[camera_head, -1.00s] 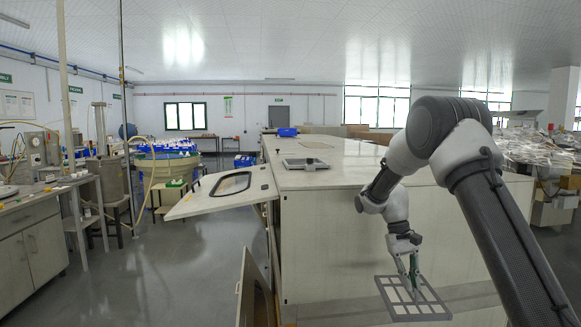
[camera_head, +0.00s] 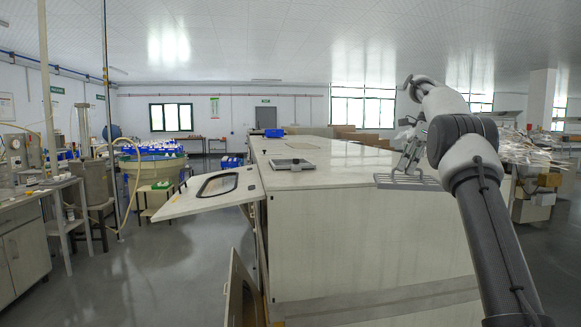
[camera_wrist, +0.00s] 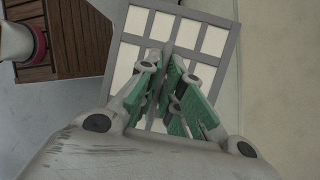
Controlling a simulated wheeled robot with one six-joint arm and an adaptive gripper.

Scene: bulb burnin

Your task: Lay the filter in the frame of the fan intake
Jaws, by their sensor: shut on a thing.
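The filter (camera_head: 410,183) is a flat grey frame with pale panes, held at the right, near the level of the cabinet top. In the wrist view the filter (camera_wrist: 214,40) spreads out ahead of my fingers, its lower part hidden behind them. My gripper (camera_head: 404,168) is shut on a bar of the filter; its green finger pads also show in the wrist view (camera_wrist: 168,75).
The long white cabinet (camera_head: 375,245) fills the middle, its top mostly clear. A hinged panel with a dark-rimmed window (camera_head: 215,187) sticks out at its left, and another panel (camera_head: 240,290) stands open lower down. A brown slatted surface (camera_wrist: 65,40) shows in the wrist view.

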